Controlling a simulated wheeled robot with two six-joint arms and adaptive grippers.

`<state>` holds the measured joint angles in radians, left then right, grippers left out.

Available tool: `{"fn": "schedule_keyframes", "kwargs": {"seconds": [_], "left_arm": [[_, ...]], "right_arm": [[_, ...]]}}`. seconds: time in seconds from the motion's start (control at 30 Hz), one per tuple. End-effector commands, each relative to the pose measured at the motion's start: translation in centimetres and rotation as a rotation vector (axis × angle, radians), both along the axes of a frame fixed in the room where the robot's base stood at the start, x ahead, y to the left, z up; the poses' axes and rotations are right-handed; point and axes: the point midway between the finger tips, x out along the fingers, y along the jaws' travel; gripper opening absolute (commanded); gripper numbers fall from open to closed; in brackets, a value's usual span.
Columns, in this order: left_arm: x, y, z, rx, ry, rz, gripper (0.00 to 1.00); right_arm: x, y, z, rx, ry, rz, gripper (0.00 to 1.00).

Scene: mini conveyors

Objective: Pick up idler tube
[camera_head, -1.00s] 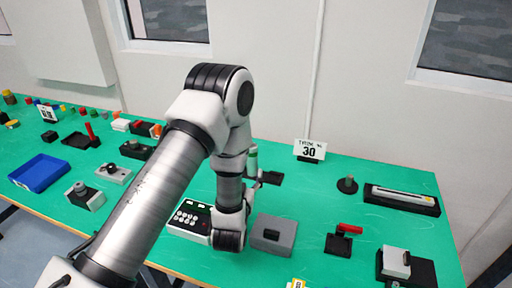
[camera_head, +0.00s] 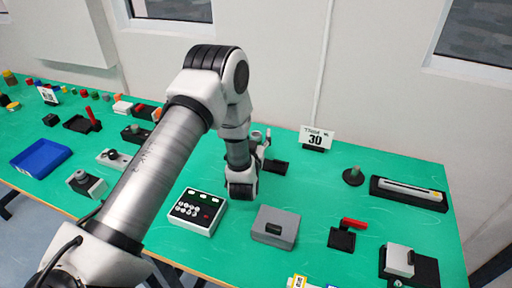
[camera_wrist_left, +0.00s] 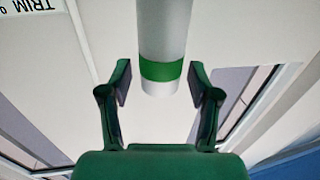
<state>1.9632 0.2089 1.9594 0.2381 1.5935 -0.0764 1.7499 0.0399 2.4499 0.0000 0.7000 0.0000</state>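A pale tube with a green band, which looks like the idler tube (camera_wrist_left: 166,30), is in the left wrist view. It enters from the top edge, and its free end lies between the fingertips. In the head view my left gripper (camera_head: 262,145) is beyond the wrist, over the back of the table. The tube is hard to make out there. My right gripper is in neither view.
A grey box (camera_head: 276,228) and a keypad box (camera_head: 196,212) stand in front of the left wrist. A numbered sign (camera_head: 315,139) and a round-based post (camera_head: 353,176) are at the back. A black tray with a silver rod (camera_head: 408,188) lies right. Green table (camera_head: 330,190) shows between them.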

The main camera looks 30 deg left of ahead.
Motion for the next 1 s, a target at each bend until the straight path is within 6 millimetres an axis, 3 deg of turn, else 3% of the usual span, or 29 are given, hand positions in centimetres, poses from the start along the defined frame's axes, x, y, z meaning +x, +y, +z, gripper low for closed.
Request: {"fn": "schedule_keyframes", "kwargs": {"seconds": [0.03, 0.13, 0.17, 0.57, 0.83, 1.0], "left_arm": [[0.0, 0.0, 0.0, 0.0, 0.0, 0.0, 0.37], [0.0, 0.0, 0.0, 0.0, 0.0, 0.0, 0.02], [0.0, 0.0, 0.0, 0.0, 0.0, 0.0, 0.0], [0.0, 0.0, 0.3, 0.0, 0.001, 0.0, 0.0], [0.0, 0.0, 3.3, -0.001, -0.004, 0.001, 0.0], [-3.2, -1.4, 3.5, 0.001, 0.003, -0.003, 0.0]], "right_arm": [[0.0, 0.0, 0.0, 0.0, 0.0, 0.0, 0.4], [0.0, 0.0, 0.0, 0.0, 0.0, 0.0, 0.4], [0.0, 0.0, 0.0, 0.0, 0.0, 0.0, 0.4], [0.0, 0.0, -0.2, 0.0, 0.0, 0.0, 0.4], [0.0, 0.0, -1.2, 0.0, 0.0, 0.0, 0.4], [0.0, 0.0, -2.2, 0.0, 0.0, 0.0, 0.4]]}}
